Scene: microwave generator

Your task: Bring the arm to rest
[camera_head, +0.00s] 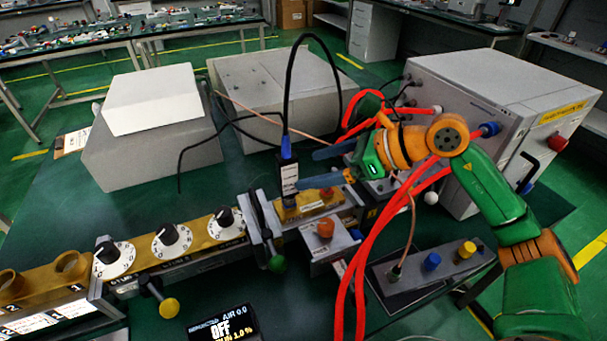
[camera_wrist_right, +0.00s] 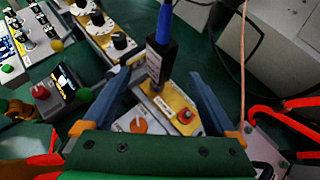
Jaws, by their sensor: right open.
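My right gripper (camera_head: 308,168) reaches in from the right in the head view, on a green and orange arm (camera_head: 492,190). Its two blue fingers are open and point at a small black module (camera_head: 288,177) with a white label and a blue plug on top. The module stands upright on the gold waveguide section of the bench line. In the right wrist view the module (camera_wrist_right: 158,58) is between the spread fingers of the gripper (camera_wrist_right: 160,76), with a gap on each side, and nothing is held. My left gripper is in neither view.
A waveguide line with black knobs (camera_head: 172,238) runs along the table's front. Red cables (camera_head: 372,240) hang close beside my right arm. A grey instrument (camera_head: 500,110) stands at the right, and grey boxes (camera_head: 150,150) stand behind. A black cable (camera_head: 288,75) loops above the module.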

